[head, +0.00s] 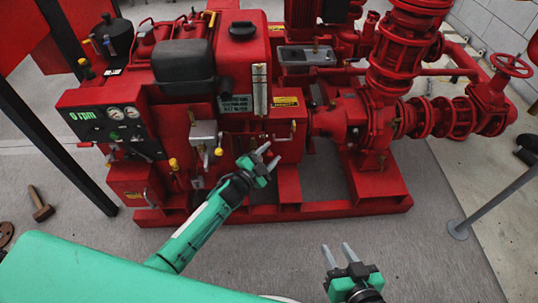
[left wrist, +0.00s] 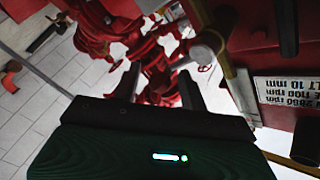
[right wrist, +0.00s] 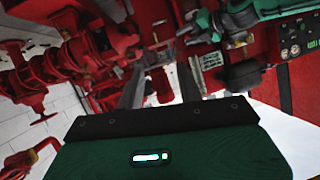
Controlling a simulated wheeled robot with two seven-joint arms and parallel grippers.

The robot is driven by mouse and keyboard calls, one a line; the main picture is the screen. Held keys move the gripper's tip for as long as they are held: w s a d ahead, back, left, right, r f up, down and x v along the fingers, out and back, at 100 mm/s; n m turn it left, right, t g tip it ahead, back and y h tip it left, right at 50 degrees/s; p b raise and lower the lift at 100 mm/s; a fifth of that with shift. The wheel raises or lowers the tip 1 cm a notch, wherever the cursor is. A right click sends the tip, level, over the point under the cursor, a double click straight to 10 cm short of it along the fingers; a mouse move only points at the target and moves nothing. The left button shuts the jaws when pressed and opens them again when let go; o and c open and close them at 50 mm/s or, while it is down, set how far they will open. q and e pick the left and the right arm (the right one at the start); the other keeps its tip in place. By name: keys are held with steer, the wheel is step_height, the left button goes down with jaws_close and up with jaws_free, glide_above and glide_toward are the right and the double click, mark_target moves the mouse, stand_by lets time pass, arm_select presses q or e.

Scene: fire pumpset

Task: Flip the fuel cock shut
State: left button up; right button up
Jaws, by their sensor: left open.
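The red pump set (head: 240,195) stands ahead of me. A thin pipe runs down its front below an upright sight gauge (head: 259,90), with small fittings near a yellow-tipped lever (head: 293,127). I cannot tell for certain which fitting is the fuel cock. My left gripper (head: 272,154) is open and empty, just below and in front of these fittings. In the left wrist view, a pale round fitting (left wrist: 207,46) shows close beyond the right finger, apart from or touching it, I cannot tell. My right gripper (head: 336,247) is open and empty, low over the floor.
A gauge panel (head: 115,125) and a grey box with yellow knobs (head: 204,133) are left of my left gripper. Red piping with a handwheel (head: 511,65) is at the right. A mallet (head: 40,205) lies on the floor. The floor before the pump set's base is clear.

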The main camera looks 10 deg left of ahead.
arm_select(q)
steer(key=shift+c, duration=0.4)
steer(key=c, duration=0.9)
steer(key=shift+o, duration=0.2)
steer(key=shift+p, duration=0.65)
steer(key=f+m+g+y+p, duration=0.1)
steer(key=m+p, duration=0.1)
steer(key=p, duration=0.2)
steer(key=shift+d+f+g, duration=0.1)
steer(key=shift+f+g, duration=0.1)
steer(key=shift+g, duration=0.2)
steer(key=shift+f, duration=0.15)
arm_select(e)
steer(key=s+d+r+g+h, duration=0.1)
steer(key=s+d+g+h, duration=0.3)
steer(key=d+g, duration=0.3)
steer(key=s+d, duration=0.1)
steer(key=d, duration=0.2)
steer(key=shift+s+d+m+g+h, duration=0.3)
steer(key=shift+d+m, duration=0.05)
steer(key=shift+m, duration=0.05)
steer(key=shift+r, duration=0.1)
arm_select(q)
steer(key=o, duration=0.9)
steer(key=shift+o, duration=0.2)
